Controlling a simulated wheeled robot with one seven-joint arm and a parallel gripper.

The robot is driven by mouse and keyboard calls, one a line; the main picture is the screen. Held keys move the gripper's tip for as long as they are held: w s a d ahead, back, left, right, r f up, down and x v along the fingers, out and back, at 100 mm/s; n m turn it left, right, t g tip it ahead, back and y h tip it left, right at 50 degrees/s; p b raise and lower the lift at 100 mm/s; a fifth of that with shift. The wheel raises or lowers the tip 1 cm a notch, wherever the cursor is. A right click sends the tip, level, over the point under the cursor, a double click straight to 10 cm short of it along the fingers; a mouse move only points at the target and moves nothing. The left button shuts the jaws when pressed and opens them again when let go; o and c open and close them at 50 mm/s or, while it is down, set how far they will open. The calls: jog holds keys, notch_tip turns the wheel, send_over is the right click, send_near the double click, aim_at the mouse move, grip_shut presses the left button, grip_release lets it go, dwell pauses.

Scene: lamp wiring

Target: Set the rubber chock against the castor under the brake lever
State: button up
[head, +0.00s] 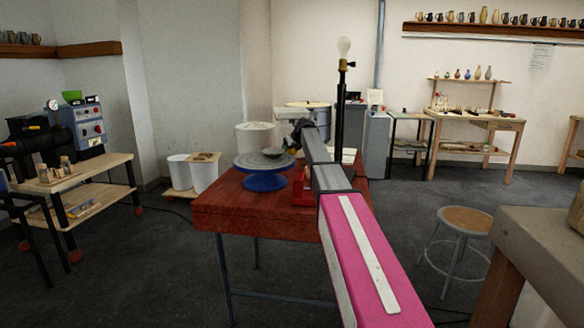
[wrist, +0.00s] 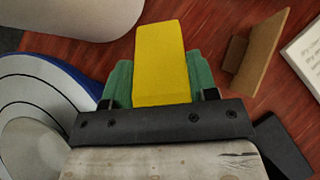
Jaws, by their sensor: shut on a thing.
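My gripper (wrist: 160,78) has two green fingers on a dark bar in the wrist view. It is shut on a yellow wedge-like block, which I take to be the rubber chock (wrist: 160,50), held above the red table. In the head view my arm reaches over that table, and the chock cannot be made out. A wooden cart at the left stands on red castors (head: 75,256), with another castor (head: 138,210) at its right leg. My gripper is well away from them. I cannot make out a brake lever on any castor.
The red table (head: 225,212) holds a wheel with a blue base (head: 265,182). In the wrist view a brown angled piece (wrist: 262,48) and a white printed sheet (wrist: 308,55) lie at the right. A stool (head: 465,222) stands at right. Floor between cart and table is mostly clear.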

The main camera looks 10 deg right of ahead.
notch_tip(320, 180, down, 8)
jog(key=shift+f, duration=0.1)
dwell(0.4)
jog(key=o, duration=1)
